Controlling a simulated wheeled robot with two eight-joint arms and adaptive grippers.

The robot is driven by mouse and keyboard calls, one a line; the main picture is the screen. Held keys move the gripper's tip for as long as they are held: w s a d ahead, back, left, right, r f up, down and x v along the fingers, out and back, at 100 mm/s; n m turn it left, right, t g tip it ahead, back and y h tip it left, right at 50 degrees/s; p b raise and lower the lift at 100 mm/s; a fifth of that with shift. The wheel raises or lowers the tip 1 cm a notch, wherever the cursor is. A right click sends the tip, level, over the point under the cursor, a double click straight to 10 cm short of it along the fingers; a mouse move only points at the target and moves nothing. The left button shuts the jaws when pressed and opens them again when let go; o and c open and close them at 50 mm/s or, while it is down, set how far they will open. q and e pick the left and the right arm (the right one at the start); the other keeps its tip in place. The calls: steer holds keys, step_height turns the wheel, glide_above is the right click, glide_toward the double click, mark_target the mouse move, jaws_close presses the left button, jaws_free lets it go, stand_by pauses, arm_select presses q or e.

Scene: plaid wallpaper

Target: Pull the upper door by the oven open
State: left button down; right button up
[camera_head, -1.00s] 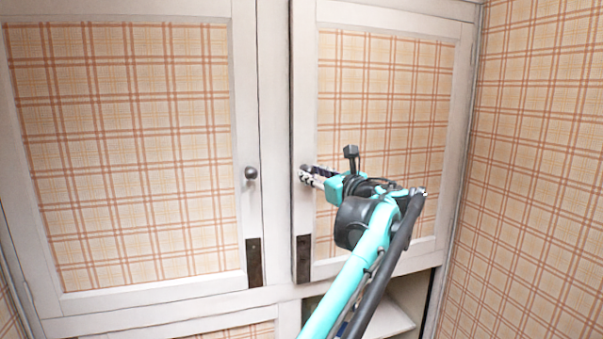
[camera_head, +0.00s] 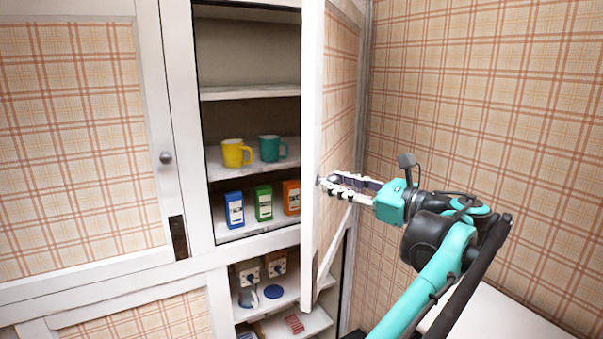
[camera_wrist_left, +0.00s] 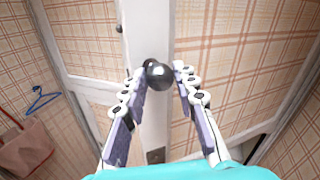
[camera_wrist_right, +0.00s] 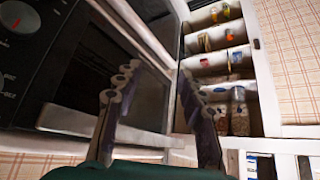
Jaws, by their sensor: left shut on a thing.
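The upper right door (camera_head: 339,110), white-framed with a plaid panel, stands swung out from its cupboard. My left gripper (camera_head: 327,187) is at the door's free edge. In the left wrist view, a dark round knob (camera_wrist_left: 160,76) sits between the fingertips of my left gripper (camera_wrist_left: 158,72), which is shut on it. The fingers partly hide the knob in the head view. A dark oven (camera_wrist_right: 90,70) shows in the right wrist view. My right gripper (camera_wrist_right: 154,76) is open and empty in front of it; it is out of the head view.
Behind the door, shelves hold a yellow mug (camera_head: 236,153), a teal mug (camera_head: 272,148) and small boxes (camera_head: 264,203). The left door (camera_head: 80,140) is closed. A plaid wall (camera_head: 470,90) stands right of the open door. A bag (camera_wrist_left: 27,148) hangs at left in the left wrist view.

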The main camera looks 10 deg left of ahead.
arm_select(q)
steer(key=d, duration=0.3)
steer(key=d+p, duration=0.1)
steer(key=d, duration=0.1)
steer(key=shift+w+d+r, duration=0.1)
steer(key=shift+d+r, duration=0.1)
steer(key=shift+r, duration=0.05)
steer(key=c, duration=1.3)
jaws_free()
steer(key=shift+w+d, duration=0.1)
steer(key=shift+o, duration=0.6)
steer(key=shift+w+f, duration=0.35)
steer(key=shift+w, duration=0.3)
steer(key=v, duration=1.2)
steer(key=shift+s, duration=0.45)
arm_select(e)
steer(key=shift+w+d+r, duration=0.25)
steer(key=shift+w+r, duration=0.1)
steer(key=shift+r, duration=0.15)
arm_select(q)
steer(key=shift+r, duration=0.1)
